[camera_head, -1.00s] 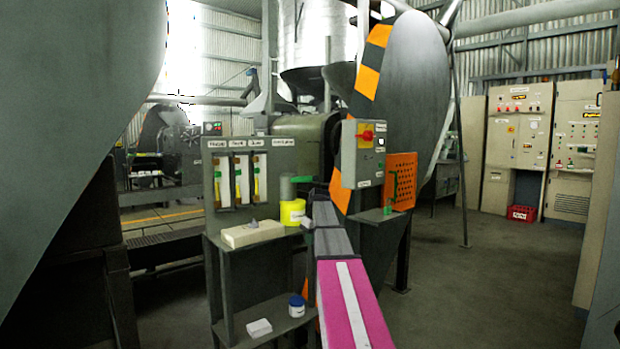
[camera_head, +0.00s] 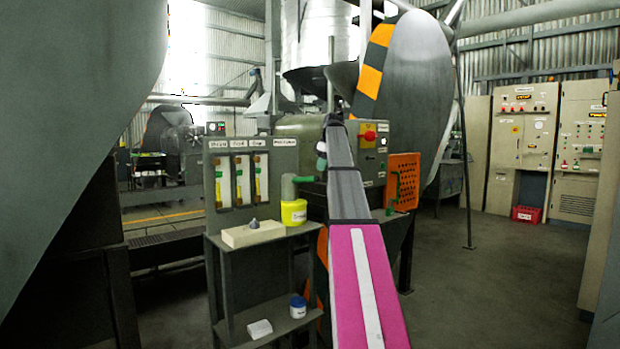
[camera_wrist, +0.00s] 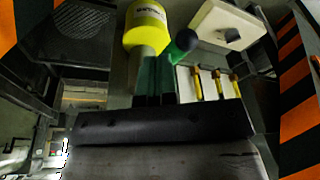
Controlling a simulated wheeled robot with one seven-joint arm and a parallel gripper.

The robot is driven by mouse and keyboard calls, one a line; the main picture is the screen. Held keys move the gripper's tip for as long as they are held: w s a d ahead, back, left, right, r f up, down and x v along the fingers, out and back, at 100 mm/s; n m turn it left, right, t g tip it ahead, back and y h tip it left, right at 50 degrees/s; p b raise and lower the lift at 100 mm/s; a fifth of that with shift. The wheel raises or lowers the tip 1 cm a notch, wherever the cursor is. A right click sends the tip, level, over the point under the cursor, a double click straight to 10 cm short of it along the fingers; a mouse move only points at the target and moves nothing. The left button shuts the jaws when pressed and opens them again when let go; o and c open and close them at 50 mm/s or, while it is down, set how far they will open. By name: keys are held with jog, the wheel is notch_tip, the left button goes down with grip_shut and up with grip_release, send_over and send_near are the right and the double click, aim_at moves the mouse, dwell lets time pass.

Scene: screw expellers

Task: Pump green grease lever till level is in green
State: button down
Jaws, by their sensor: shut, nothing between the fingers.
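In the wrist view the lever's round end (camera_wrist: 186,40) shows beside the yellow pot (camera_wrist: 148,22). Three level gauges (camera_head: 240,181) with yellow and dark bands stand in a panel left of the pot; their exact levels are too small to read. They also show in the wrist view (camera_wrist: 203,84). My gripper (camera_head: 321,162) is shut and empty, raised just above and right of the lever's end. Its fingers (camera_wrist: 156,80) look apart from the lever, but I cannot tell the gap.
A beige block with a grey knob (camera_head: 253,234) sits on the shelf left of the pot. A control box (camera_head: 372,137) and an orange perforated panel (camera_head: 403,178) stand close right of my arm. A blue-lidded jar (camera_head: 297,307) is on the lower shelf.

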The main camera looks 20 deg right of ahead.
aim_at(314, 180)
jog(key=r, duration=0.1)
jog(key=a+r+n, duration=0.1)
jog(key=r, duration=0.1)
jog(key=r+n, duration=0.1)
jog(key=r, duration=0.1)
jog(key=shift+w+a, duration=0.1)
jog(key=shift+a, duration=0.15)
jog(key=shift+f, duration=0.1)
jog(key=shift+x, duration=3.35)
jog(key=shift+f, duration=0.1)
jog(key=shift+f, duration=2.15)
